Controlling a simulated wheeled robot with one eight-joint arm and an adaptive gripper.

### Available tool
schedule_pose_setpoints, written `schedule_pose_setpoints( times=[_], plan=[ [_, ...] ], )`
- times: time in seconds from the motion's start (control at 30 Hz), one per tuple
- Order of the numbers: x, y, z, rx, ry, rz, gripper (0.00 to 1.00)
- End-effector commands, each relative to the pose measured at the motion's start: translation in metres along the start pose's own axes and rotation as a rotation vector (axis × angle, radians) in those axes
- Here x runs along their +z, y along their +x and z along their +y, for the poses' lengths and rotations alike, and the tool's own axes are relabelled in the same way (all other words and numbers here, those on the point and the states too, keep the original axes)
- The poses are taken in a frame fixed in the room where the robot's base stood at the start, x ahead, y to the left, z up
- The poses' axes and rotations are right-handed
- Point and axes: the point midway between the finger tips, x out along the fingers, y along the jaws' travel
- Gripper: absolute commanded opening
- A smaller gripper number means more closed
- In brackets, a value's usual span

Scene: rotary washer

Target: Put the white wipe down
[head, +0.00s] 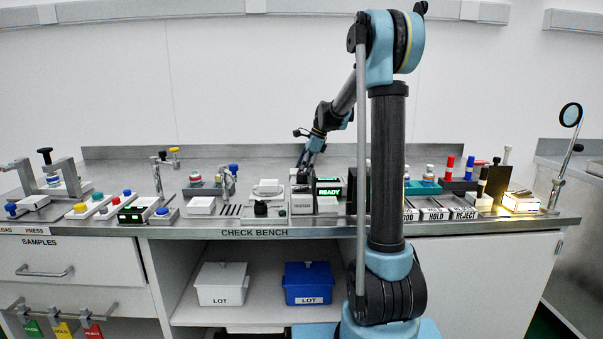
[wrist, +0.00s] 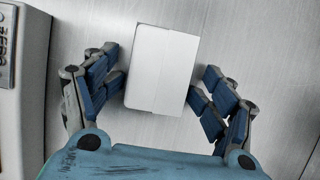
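The white wipe (wrist: 163,62) is a pale, block-like piece in the middle of the wrist view, slightly tilted. My gripper (wrist: 158,88) has its blue-padded fingers on both sides of it. The lower pads meet its edges, with thin gaps near the tips, so it looks held. Plain grey metal lies behind it; I cannot tell whether the wipe touches that surface. In the head view my arm reaches over the bench, and its wrist (head: 312,150) is just behind the READY display (head: 328,187). The wipe in my fingers cannot be made out there.
The check bench (head: 345,229) is crowded along its front with small fixtures. A white block (head: 201,206) and a tray-like device (head: 267,189) stand left of the display. A lit box (head: 520,203) is at right. The back strip of the bench is mostly clear. A pale housing (wrist: 22,85) is close at left.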

Motion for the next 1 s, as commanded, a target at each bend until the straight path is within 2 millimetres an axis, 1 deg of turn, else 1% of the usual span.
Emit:
schedule_pose_setpoints(
  times=[0.37, 0.5, 0.57, 0.67, 1.0],
  plan=[
    [0.002, -0.001, 0.001, 0.0, -0.001, -0.002, 0.71],
    [0.005, -0.009, 0.002, -0.001, -0.001, -0.003, 0.71],
    [0.005, -0.016, 0.001, -0.001, 0.0, -0.003, 0.71],
    [0.004, -0.034, 0.001, -0.002, 0.001, -0.003, 0.71],
    [0.006, -0.102, 0.001, -0.002, 0.001, -0.003, 0.71]
  ],
)
